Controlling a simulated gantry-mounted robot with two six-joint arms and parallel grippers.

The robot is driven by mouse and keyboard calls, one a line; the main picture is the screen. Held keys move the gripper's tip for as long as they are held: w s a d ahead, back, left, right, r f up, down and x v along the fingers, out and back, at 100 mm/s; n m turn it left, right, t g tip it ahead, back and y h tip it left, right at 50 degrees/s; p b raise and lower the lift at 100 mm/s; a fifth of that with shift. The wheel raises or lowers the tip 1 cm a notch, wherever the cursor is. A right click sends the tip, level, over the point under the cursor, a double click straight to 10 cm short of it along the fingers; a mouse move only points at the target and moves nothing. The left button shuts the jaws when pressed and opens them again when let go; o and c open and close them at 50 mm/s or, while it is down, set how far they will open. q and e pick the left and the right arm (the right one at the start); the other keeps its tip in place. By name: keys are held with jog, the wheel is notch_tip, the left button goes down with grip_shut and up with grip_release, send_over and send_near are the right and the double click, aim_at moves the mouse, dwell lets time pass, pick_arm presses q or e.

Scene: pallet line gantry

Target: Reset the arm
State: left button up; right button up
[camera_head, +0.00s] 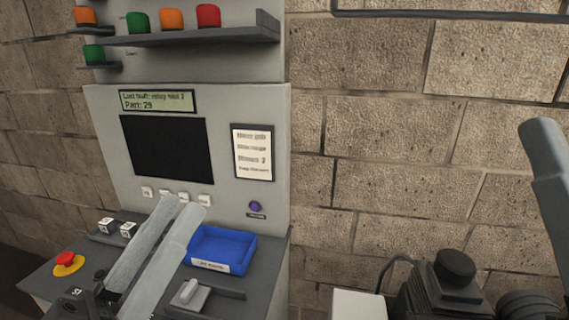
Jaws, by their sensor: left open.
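My left gripper (190,209) comes in from the lower left. Its two long pale fingers lie side by side, a little apart, with nothing seen between them. The tips are in front of a row of small white buttons (163,194) on a grey control cabinet (225,105). A purple button (256,206) is on the cabinet face, right of the tips. A red emergency-stop knob (67,258) on a yellow base is left of the gripper. My right gripper does not show clearly. No part is named by a readable reset label.
A blue tray (247,247) and a grey handle (187,291) are right of the fingers. Above are a dark screen (168,151), a fault display (157,100), a note (252,152) and a shelf (185,36) with coloured caps. Dark machinery (447,291) and a grey bar (546,165) are at right.

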pick_arm(q)
jog(key=s+a+r+n+t+y, duration=0.2)
jog(key=s+a+r+t+y, duration=0.45)
jog(key=r+y, duration=0.4)
notch_tip(320, 180, up, 37)
jog(key=w+p, duration=0.2)
jog(key=p, duration=3.7)
notch_tip(320, 180, down, 61)
jog(key=b, duration=6.1)
jog(key=shift+s+a+g+b, duration=0.25)
jog(key=shift+g+b, duration=0.05)
jog(key=shift+g, duration=0.15)
jog(key=shift+r, duration=0.1)
